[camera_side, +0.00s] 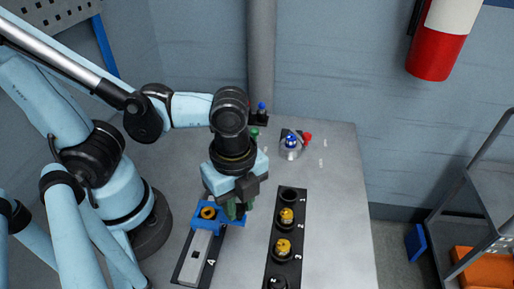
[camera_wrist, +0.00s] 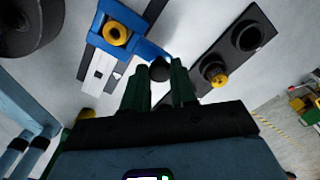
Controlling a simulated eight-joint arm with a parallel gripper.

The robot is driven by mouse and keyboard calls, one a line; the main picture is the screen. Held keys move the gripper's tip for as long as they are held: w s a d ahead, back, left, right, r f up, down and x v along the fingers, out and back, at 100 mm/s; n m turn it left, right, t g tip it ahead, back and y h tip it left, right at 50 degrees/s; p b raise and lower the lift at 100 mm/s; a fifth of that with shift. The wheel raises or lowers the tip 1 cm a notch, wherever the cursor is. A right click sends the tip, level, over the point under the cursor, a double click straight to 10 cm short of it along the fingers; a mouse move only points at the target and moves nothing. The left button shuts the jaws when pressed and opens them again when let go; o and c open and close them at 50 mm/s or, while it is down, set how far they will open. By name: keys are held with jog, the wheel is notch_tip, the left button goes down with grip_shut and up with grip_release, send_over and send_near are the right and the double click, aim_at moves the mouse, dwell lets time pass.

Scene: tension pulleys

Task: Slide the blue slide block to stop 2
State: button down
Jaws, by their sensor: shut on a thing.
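The blue slide block (camera_side: 234,222) sits at the far end of a grey rail on a black base (camera_side: 196,256). A yellow-orange ring (camera_side: 208,212) stands in the block. In the wrist view the block (camera_wrist: 150,49) shows with the ring (camera_wrist: 116,33), and a dark round knob (camera_wrist: 160,70) is at the block's near end. My gripper (camera_side: 236,209) is above the block's right end. In the wrist view its green fingers (camera_wrist: 160,76) are on either side of the knob, shut on it. The mark 4 shows beside the rail; I cannot make out a 2 there.
A black strip (camera_side: 270,267) to the right has round sockets, some with yellow pieces, and marks 1, 2 and 3. A blue-topped fixture with a red knob (camera_side: 292,145) stands farther back. The grey table (camera_side: 338,215) is clear on the right.

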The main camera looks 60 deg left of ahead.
jog(key=shift+w+a, duration=2.8)
jog(key=shift+w, duration=0.05)
jog(key=c, duration=0.9)
grip_release()
jog(key=shift+r, duration=0.15)
notch_tip(320, 180, up, 12)
jog(key=w+a+f+n+t, duration=0.4)
jog(key=w+a+n+t, duration=0.1)
jog(key=n, duration=1.3)
jog(key=shift+w+a+f+t, duration=0.15)
jog(key=shift+a+t, duration=0.7)
jog(key=shift+t, duration=0.25)
